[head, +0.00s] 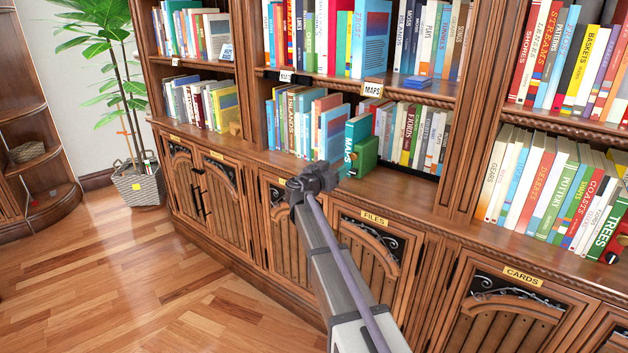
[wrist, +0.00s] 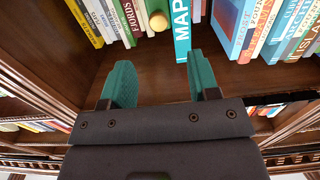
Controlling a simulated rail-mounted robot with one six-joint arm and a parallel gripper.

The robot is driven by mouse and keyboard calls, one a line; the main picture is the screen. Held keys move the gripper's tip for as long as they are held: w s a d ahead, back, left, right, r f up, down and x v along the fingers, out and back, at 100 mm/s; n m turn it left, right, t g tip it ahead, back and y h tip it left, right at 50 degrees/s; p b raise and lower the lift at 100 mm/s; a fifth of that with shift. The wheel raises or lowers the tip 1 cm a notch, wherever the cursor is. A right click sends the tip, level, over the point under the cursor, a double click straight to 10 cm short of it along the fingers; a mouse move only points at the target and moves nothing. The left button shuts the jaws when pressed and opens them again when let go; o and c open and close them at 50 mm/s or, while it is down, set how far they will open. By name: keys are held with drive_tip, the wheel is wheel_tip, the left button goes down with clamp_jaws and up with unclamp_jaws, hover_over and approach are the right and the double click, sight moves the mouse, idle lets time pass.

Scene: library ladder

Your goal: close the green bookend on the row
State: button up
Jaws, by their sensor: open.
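The green bookend (head: 366,156) stands on the middle shelf in the head view, just right of a teal MAPS book (head: 350,146). In the wrist view the bookend (wrist: 156,6) shows only in part at the top edge, with a round gold knob (wrist: 159,21) on its front. The MAPS book (wrist: 182,32) is beside it there. The row of books (head: 412,136) stands to the right of the bookend in the head view. My gripper (wrist: 161,78) is open, with nothing between its teal pads. It is in front of the shelf, short of the bookend and the MAPS book.
Leaning books (head: 300,122) fill the shelf left of MAPS. Cabinet doors (head: 370,250) lie below. A bare strip of shelf shows in front of the books.

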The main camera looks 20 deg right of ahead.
sight(353, 156)
drive_tip(key=x, duration=1.1)
drive_tip(key=shift+d+r, duration=0.1)
drive_tip(key=shift+r, duration=0.2)
clamp_jaws()
